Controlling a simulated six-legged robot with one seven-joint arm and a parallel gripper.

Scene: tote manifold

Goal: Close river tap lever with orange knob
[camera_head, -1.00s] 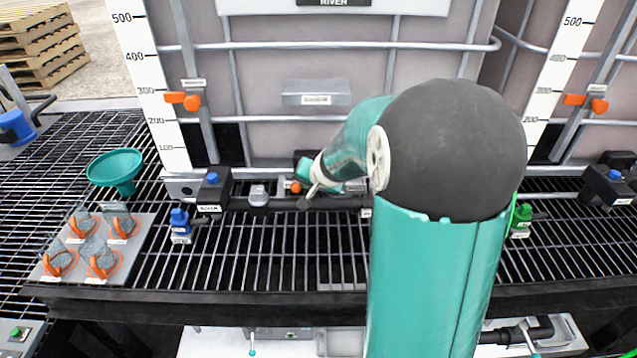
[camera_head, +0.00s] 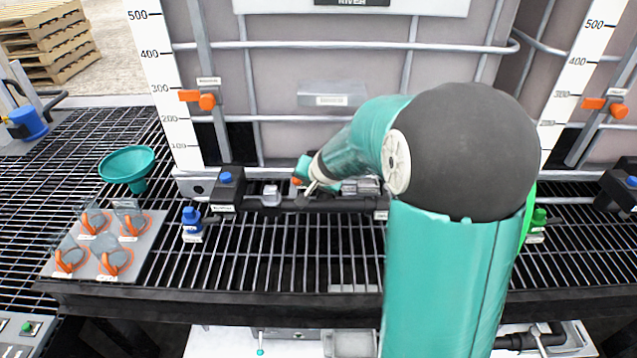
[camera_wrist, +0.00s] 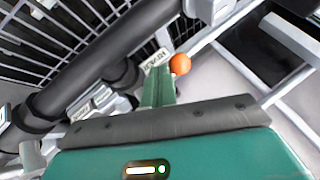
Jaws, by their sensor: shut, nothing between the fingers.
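The orange knob (camera_wrist: 180,64) of the river tap lever shows in the wrist view, just beyond and to the right of my gripper's fingertips. It also shows as a small orange spot in the head view (camera_head: 297,181), beside the gripper end. My gripper (camera_wrist: 158,85) is teal and its fingers are together with nothing between them. In the head view my gripper (camera_head: 305,181) is at the black pipe (camera_head: 335,204) in front of the river tank. Whether it touches the knob I cannot tell. The lever's arm is mostly hidden.
A teal funnel (camera_head: 128,166) and a plate with orange rings (camera_head: 108,245) lie on the black grating at the left. A blue-capped valve (camera_head: 191,225) stands nearby. Orange clamps (camera_head: 197,97) sit on the tank frame. The grating in front of the pipe is mostly clear.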

